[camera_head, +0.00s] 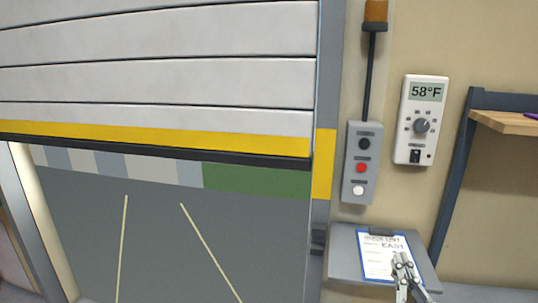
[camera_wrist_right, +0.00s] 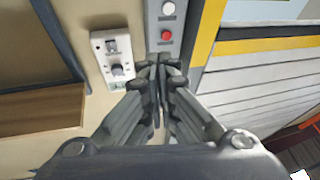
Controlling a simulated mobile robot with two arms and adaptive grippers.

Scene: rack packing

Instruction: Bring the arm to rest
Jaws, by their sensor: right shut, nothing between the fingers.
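My right gripper (camera_head: 402,262) is at the lower right of the head view, in front of a clipboard. Its fingers are together with nothing between them. In the right wrist view the shut fingers (camera_wrist_right: 160,62) point toward the wall, with the grey button box (camera_wrist_right: 166,36) beyond their tips. I cannot tell the gap to the wall. My left gripper is in neither view.
A roller door (camera_head: 160,85) with a yellow bottom strip hangs partly raised at the left. A button box (camera_head: 361,165), a thermostat reading 58°F (camera_head: 421,120) and a clipboard (camera_head: 375,243) on a grey ledge (camera_head: 345,262) are nearby. A wooden shelf (camera_head: 510,124) is at the right.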

